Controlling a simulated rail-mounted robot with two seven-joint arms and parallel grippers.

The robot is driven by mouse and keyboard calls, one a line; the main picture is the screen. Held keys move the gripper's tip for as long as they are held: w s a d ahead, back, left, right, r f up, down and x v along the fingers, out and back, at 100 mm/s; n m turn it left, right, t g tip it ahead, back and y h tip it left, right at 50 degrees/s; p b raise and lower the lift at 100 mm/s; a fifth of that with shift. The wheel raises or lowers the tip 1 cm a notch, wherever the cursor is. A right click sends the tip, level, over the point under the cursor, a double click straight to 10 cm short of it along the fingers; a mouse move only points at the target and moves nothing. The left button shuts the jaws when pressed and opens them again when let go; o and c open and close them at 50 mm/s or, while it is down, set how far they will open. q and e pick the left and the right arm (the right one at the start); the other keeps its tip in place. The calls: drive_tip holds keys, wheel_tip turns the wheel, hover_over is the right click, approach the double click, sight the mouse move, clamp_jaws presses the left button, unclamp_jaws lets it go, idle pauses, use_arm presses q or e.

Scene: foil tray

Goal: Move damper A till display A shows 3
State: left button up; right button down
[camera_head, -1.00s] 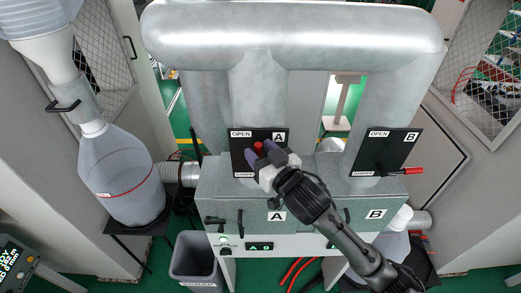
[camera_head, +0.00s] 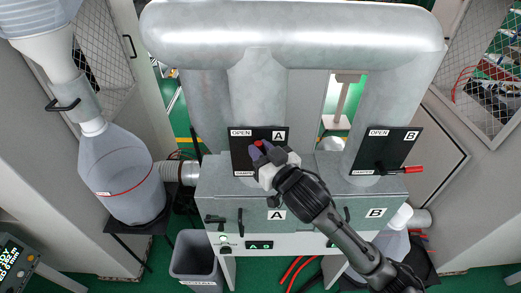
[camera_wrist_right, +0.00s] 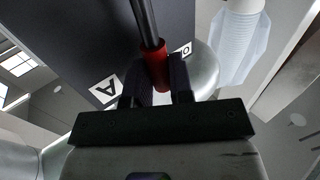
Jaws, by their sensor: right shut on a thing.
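Damper A has a black plate (camera_head: 240,148) marked OPEN and DAMPER, with a letter A, on the left vertical duct. My right gripper (camera_head: 262,155) is shut on the red handle (camera_head: 258,144) of damper A, in front of that plate. In the right wrist view the red handle (camera_wrist_right: 157,66), on its dark rod (camera_wrist_right: 145,22), sits between the fingers (camera_wrist_right: 160,88). Display A (camera_head: 259,245) is a small panel with green characters below the grey box; its digit is too small to read surely. My left gripper is out of view.
Damper B's plate (camera_head: 387,150), with its own red handle (camera_head: 413,170), is on the right duct. A grey box (camera_head: 240,185) with black latches stands below the plates. A grey bin (camera_head: 196,258) is at lower left, and a clear plastic hopper (camera_head: 122,180) further left.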

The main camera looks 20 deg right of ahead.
drive_tip(key=d+m, duration=0.1)
drive_tip(key=d+m+t+b, duration=0.1)
drive_tip(key=s+d+m+t+b, duration=0.1)
drive_tip(key=shift+s+f+m, duration=0.1)
drive_tip(key=shift+f+m, duration=0.25)
drive_tip(key=shift+m, duration=0.05)
drive_tip(key=c, duration=1)
unclamp_jaws()
drive_tip(key=shift+a, duration=0.1)
